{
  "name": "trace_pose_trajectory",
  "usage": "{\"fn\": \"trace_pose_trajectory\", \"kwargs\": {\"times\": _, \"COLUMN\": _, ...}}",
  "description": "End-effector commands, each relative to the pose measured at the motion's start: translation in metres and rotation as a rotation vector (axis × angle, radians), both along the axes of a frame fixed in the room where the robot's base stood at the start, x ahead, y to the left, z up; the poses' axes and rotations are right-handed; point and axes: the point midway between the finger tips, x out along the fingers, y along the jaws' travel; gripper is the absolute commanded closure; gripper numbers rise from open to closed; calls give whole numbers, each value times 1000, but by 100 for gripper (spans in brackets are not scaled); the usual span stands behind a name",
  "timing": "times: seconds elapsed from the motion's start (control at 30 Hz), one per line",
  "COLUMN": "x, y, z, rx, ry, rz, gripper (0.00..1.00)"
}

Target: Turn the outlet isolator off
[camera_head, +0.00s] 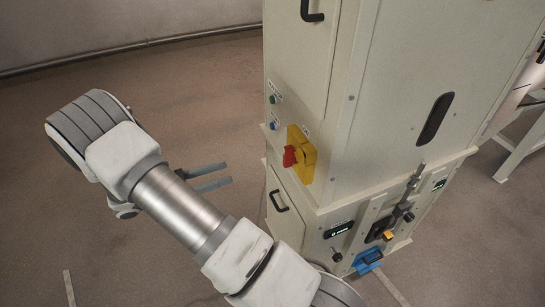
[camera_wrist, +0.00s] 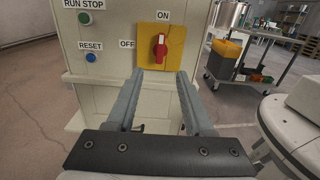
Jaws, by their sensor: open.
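The isolator is a red rotary handle (camera_wrist: 160,48) on a yellow square plate (camera_wrist: 148,62) on the cabinet front. In the wrist view the handle stands upright, with an ON label above the plate and an OFF label to its left. In the head view the red handle (camera_head: 290,156) juts out from the yellow plate (camera_head: 304,146). My gripper (camera_head: 228,174) is open and empty, left of the cabinet and apart from the handle. In the wrist view my gripper's fingers (camera_wrist: 166,75) reach up just below the handle, one to each side.
Green RUN/STOP (camera_wrist: 85,18) and blue RESET (camera_wrist: 91,57) buttons sit left of the isolator. Below it is a door with a black handle (camera_head: 279,201). A cart with an orange-topped container (camera_wrist: 226,47) stands at the right rear. The floor left of the cabinet is clear.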

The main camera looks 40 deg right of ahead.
Motion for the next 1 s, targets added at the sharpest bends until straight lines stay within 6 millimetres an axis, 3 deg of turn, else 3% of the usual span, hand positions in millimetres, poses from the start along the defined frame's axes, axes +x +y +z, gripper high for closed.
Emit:
{"fn": "trace_pose_trajectory", "kwargs": {"times": 0.6, "x": -31, "y": -123, "z": -1, "rx": 2, "ry": -1, "rz": -7, "gripper": 48}}
{"fn": "trace_pose_trajectory", "kwargs": {"times": 0.8, "x": -37, "y": -151, "z": 0, "rx": 2, "ry": -1, "rz": -5, "gripper": 48}}
{"fn": "trace_pose_trajectory", "kwargs": {"times": 1.0, "x": -39, "y": -162, "z": 0, "rx": 3, "ry": -2, "rz": -2, "gripper": 48}}
